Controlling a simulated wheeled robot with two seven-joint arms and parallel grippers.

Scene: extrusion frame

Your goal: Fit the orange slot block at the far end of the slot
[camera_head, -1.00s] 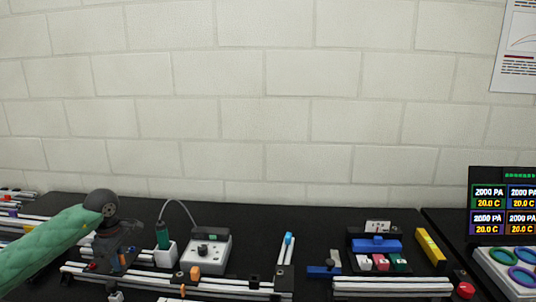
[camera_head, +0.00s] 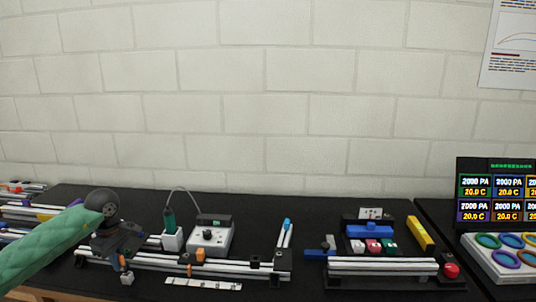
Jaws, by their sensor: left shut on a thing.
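My left gripper (camera_head: 126,270) points down in front of the left part of the long pale slotted rail (camera_head: 230,268). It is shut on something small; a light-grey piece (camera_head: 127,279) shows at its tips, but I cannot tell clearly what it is. An orange block (camera_head: 200,254) sits at the rail's middle, and a narrow orange piece (camera_head: 190,269) shows at its front face. A black block (camera_head: 255,261) sits further right, near the rail's dark right end. My right gripper is not in view.
A white strip (camera_head: 203,284) lies in front of the rail. Behind stand a grey box (camera_head: 211,238) with a cable and a green-handled tool (camera_head: 169,221) in a white holder. To the right are a second rail (camera_head: 380,266), a red button (camera_head: 451,270) and a yellow bar (camera_head: 420,233).

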